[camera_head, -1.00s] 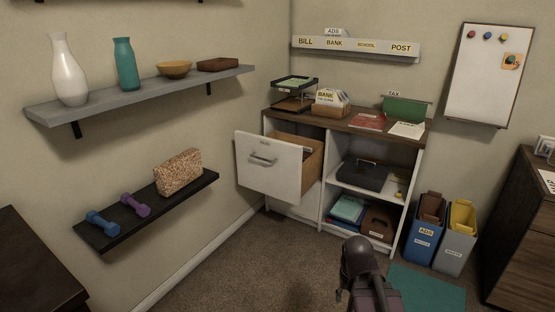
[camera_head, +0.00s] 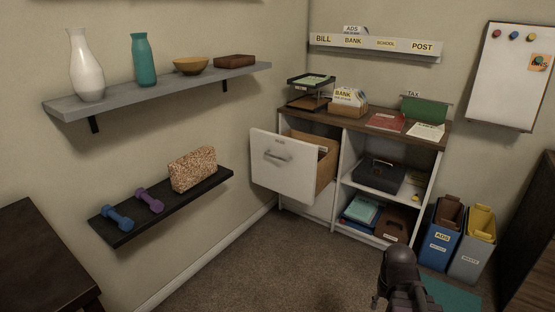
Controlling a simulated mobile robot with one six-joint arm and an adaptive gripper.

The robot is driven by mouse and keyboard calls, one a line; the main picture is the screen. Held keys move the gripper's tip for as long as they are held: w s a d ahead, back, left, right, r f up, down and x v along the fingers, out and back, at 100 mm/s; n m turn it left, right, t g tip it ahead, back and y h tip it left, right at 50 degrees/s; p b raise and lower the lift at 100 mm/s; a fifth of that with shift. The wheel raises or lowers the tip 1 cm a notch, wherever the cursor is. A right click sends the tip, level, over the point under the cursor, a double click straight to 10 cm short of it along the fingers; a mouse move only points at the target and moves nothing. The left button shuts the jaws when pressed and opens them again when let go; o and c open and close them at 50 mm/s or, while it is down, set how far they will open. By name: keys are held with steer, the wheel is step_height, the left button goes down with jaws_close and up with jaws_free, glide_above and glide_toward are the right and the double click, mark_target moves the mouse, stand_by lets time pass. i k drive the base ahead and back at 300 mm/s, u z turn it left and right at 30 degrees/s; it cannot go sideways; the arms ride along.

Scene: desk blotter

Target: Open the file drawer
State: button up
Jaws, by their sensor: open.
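The file drawer (camera_head: 283,167) is in the upper left of the white cabinet (camera_head: 337,180). It stands pulled out, with its white front, a bar handle (camera_head: 277,156) and a small label facing me. Its brown inner side (camera_head: 327,168) shows, and part of the inside is visible with something in it. A dark rounded part of my arm (camera_head: 398,270) shows at the bottom, right of centre, well in front of the cabinet. My gripper's fingers are not in view, and nothing of mine touches the drawer.
Blue (camera_head: 440,240) and grey (camera_head: 470,255) bins stand right of the cabinet. The carpet (camera_head: 270,265) before the drawer is clear.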

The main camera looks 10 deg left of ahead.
mark_target(286, 164)
steer(key=u, duration=0.05)
steer(key=i, duration=1)
